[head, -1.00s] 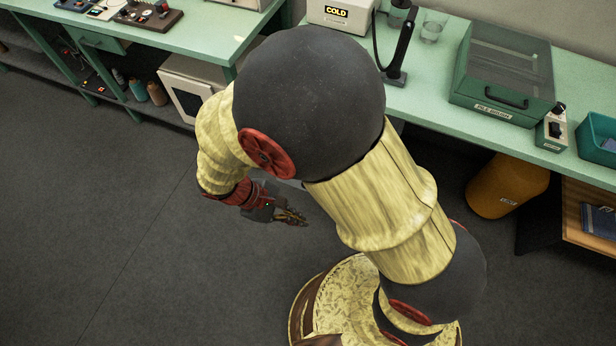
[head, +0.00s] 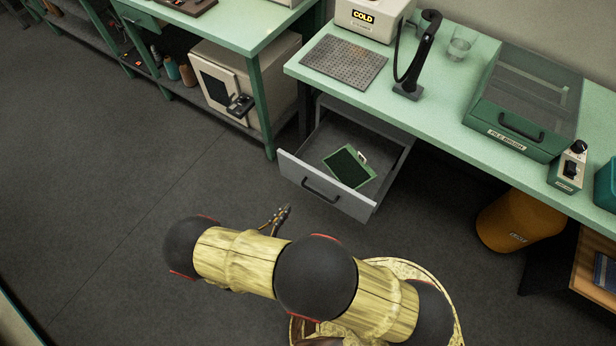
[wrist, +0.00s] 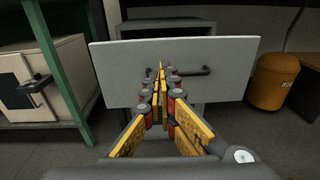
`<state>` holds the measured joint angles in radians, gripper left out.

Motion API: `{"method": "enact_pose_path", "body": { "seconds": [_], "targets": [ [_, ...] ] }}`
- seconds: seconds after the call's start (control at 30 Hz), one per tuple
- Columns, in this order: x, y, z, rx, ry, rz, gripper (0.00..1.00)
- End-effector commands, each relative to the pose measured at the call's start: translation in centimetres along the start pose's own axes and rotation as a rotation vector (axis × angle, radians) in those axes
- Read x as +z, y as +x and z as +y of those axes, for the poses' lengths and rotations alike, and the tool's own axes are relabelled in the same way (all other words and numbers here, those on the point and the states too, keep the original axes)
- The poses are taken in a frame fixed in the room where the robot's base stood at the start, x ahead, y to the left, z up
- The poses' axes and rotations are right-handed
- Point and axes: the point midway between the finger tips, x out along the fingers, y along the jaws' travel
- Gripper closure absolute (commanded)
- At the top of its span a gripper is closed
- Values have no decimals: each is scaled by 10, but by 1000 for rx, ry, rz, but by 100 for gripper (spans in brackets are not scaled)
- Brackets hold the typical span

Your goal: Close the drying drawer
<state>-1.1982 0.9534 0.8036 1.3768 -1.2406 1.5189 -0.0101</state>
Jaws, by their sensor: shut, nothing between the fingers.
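The drying drawer (head: 328,193) stands pulled out under the green bench in the head view. Its grey front panel faces my arm, with a dark bar handle. A green tray-like item with a dark face (head: 348,167) lies tilted in it. In the wrist view the drawer front (wrist: 225,60) fills the upper middle, with the handle (wrist: 195,72) partly hidden behind my fingers. My gripper (wrist: 162,75) is shut and empty, pointing at the middle of the panel. In the head view my gripper (head: 282,213) is just short of the drawer front; contact cannot be told.
A green bench (head: 440,110) runs above the drawer, holding a perforated plate (head: 344,61), a black handheld tool on a stand (head: 415,70) and a green lidded box (head: 525,100). A cream cabinet (head: 225,85) stands left, an orange bin (head: 515,220) right. Open floor lies left.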

Motion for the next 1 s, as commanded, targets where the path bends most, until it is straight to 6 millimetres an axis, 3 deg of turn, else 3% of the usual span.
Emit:
{"method": "enact_pose_path", "body": {
  "seconds": [0.1, 0.27, 0.8, 1.0],
  "targets": [
    [12, 0, 14, 44, 1, -44, 100],
    [16, 11, 13, 40, 1, -57, 100],
    [20, 110, 16, 36, 2, -55, 100],
    [22, 132, 17, 38, 2, -55, 100]
  ]
}}
